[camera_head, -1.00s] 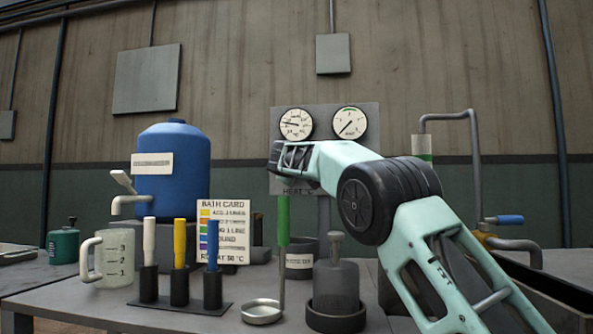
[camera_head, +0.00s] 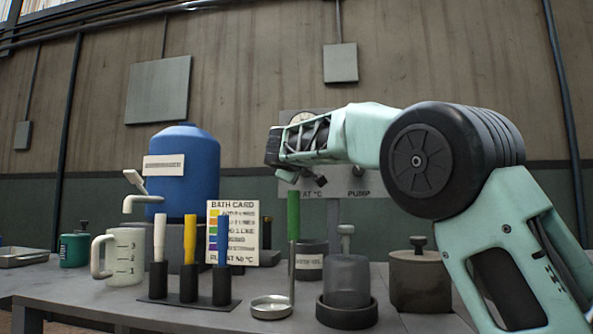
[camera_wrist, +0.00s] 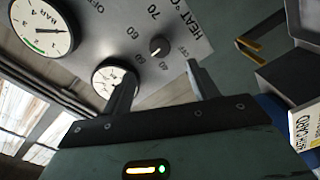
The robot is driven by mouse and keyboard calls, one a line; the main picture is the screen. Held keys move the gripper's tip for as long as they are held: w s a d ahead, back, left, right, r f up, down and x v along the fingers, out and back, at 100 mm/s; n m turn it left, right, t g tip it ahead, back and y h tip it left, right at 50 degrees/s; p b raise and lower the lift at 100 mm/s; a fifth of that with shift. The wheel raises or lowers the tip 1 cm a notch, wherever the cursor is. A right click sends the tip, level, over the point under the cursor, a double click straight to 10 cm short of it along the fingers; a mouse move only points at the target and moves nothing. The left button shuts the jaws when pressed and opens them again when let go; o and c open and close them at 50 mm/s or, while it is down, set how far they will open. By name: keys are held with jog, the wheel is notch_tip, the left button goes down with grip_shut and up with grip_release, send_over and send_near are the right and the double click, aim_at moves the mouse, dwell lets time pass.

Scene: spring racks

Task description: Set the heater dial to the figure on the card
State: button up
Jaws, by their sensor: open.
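The heater dial (camera_wrist: 158,46) is a small dark knob on the grey panel (camera_wrist: 105,30), ringed by printed figures and labelled HEAT in the wrist view. Its pointer setting is too small to read surely. My gripper (camera_wrist: 160,68) is open and empty, its two fingers either side of the dial in the picture; I cannot tell how far off it is. In the head view my gripper (camera_head: 302,178) is in front of the panel and hides the dial. The bath card (camera_head: 233,206) stands on the bench with coloured lines; its bottom line gives a °C figure that is blurred.
Two round gauges (camera_wrist: 42,27) (camera_wrist: 114,79) sit on the panel beside the dial. A blue tank (camera_head: 184,180), a jug (camera_head: 124,258), a rack of coloured-handled tools (camera_head: 189,298), a dish (camera_head: 271,307) and lidded jars (camera_head: 420,281) crowd the bench below my arm.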

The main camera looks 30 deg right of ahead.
jog(key=v, duration=0.6)
jog(key=shift+s+b, duration=0.15)
jog(key=shift+b, duration=0.2)
jog(key=shift+a, duration=0.1)
